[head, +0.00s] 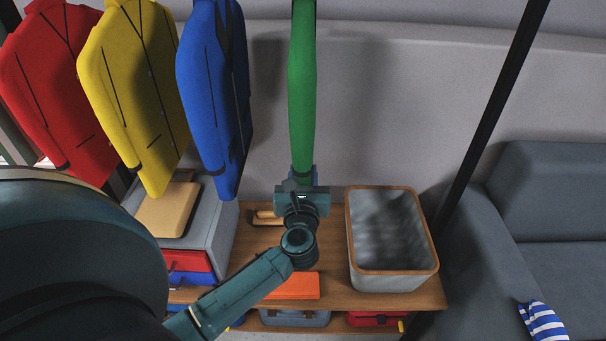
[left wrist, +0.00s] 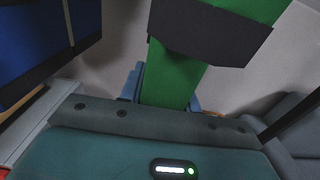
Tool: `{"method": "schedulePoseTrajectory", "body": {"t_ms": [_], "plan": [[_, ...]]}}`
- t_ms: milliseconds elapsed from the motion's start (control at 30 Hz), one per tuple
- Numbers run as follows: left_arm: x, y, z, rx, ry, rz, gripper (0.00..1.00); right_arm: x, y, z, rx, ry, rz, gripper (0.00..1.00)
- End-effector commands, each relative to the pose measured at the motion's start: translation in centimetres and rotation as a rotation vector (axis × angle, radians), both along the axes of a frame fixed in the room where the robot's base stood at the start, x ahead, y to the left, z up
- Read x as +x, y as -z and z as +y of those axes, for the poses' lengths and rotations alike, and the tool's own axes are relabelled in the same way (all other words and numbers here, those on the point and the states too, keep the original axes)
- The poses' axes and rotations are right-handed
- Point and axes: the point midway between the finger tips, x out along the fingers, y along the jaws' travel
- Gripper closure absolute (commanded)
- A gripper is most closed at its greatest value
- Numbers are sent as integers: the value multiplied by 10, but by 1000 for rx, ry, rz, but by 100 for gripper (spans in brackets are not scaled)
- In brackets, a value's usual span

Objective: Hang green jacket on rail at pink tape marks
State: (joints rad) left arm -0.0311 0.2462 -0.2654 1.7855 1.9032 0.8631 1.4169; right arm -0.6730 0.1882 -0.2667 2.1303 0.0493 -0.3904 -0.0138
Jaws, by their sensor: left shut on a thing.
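The green jacket (head: 302,95) is seen edge-on as a narrow upright strip to the right of the blue jacket, with a gap between them. Its top runs out of the head view. My left gripper (head: 302,180) is at its lower end, shut on it. In the left wrist view the green jacket (left wrist: 172,82) passes between the fingers (left wrist: 166,92), with a dark band across the green above them. The rail and the pink tape marks are out of view. My right gripper is not in view.
Red (head: 55,85), yellow (head: 135,90) and blue (head: 212,90) jackets hang at the left. Below, a wooden bench (head: 335,292) bears a grey basket (head: 390,282) and an orange item (head: 293,287). A black post (head: 490,120) and grey sofa (head: 550,190) stand right.

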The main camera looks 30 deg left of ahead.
Motion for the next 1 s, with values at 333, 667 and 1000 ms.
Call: {"method": "schedulePoseTrajectory", "body": {"t_ms": [333, 667, 1000], "plan": [[0, -8, 0, 3, 0, -4, 100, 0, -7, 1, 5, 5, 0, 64], [0, -3, 0, 3, -1, -6, 100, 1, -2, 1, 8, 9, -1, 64], [0, -2, 0, 2, 0, -6, 62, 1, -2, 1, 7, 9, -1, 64]]}}
